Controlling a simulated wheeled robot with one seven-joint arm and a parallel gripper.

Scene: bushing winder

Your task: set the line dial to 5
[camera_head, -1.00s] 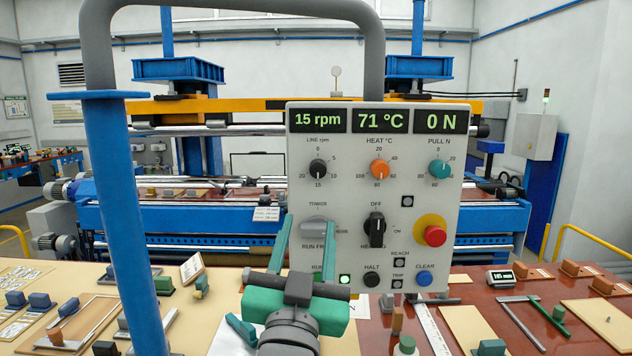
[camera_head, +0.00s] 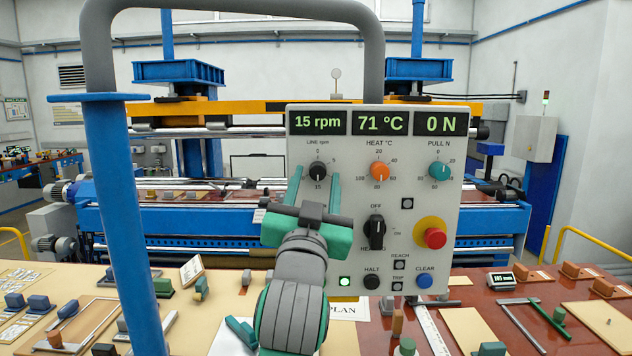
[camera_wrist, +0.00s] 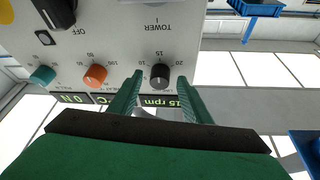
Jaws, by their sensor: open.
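The line dial (camera_head: 318,169) is a small black knob at the panel's upper left, its white mark pointing down at 15. The display above it (camera_head: 317,122) reads 15 rpm. My gripper (camera_head: 315,180) is open, with its green fingers to the left and right of the dial in the head view. In the wrist view the panel is upside down. There the dial (camera_wrist: 160,76) shows between the open fingertips (camera_wrist: 160,83), with a gap on each side. I cannot tell how deep the tips reach. My gripper hides the tower and run switches in the head view.
The orange heat dial (camera_head: 379,170) and teal pull dial (camera_head: 439,170) sit to the right. Below are a black heating switch (camera_head: 376,231), a red stop button (camera_head: 435,237) and halt (camera_head: 371,281) and clear (camera_head: 424,280) buttons. A blue post (camera_head: 125,220) stands left of the panel.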

